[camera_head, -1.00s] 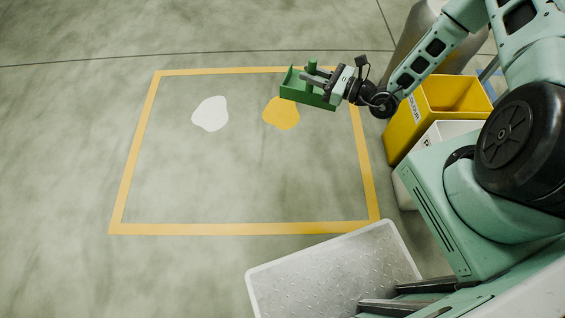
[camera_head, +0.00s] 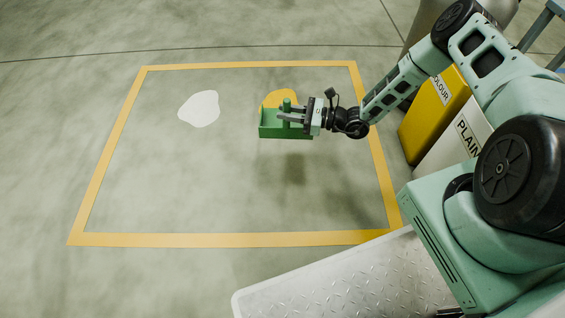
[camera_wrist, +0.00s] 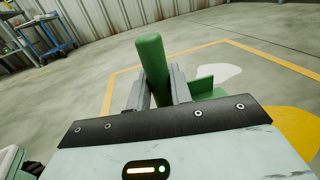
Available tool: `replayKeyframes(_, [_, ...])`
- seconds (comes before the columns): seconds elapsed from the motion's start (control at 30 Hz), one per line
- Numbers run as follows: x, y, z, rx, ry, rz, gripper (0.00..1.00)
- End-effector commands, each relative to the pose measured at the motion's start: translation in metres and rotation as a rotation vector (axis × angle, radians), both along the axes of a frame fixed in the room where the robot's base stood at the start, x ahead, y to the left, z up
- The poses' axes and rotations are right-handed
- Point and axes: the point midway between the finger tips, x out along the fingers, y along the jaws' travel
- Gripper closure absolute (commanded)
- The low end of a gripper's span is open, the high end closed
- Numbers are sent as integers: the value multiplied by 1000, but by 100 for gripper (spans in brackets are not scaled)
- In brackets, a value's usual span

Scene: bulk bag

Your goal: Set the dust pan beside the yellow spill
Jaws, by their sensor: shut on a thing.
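The green dust pan (camera_head: 285,131) is held by its upright post handle (camera_wrist: 152,62) in my gripper (camera_head: 290,113), which is shut on it. In the head view a shadow on the floor below suggests the pan is raised above the floor. The yellow spill (camera_head: 281,97) lies on the floor behind the pan in the head view, and the pan and gripper cover its lower part. The wrist view also shows the yellow spill (camera_wrist: 296,130) at the right edge. The pan's green wall (camera_wrist: 201,86) shows just past the fingers there.
A white spill (camera_head: 199,108) lies to the left inside the yellow floor outline (camera_head: 220,240). A yellow bin (camera_head: 425,122) and a white bin (camera_head: 452,145) labelled PLAIN stand at the right. A metal-plate platform (camera_head: 345,280) is at the front. The outlined floor's front part is clear.

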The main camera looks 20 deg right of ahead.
Motion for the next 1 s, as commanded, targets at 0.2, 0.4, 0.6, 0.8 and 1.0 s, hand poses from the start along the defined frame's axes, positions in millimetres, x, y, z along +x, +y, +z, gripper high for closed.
replayKeyframes(0.2, [7, 8, -64, 2, -5, 39, 100])
replayKeyframes(0.4, [10, 12, -84, 2, -5, 58, 100])
replayKeyframes(0.6, [10, 13, -103, 2, -3, 62, 100])
replayKeyframes(0.8, [10, 13, -140, 2, -3, 61, 100])
replayKeyframes(1.0, [10, 12, -155, 2, -3, 61, 100])
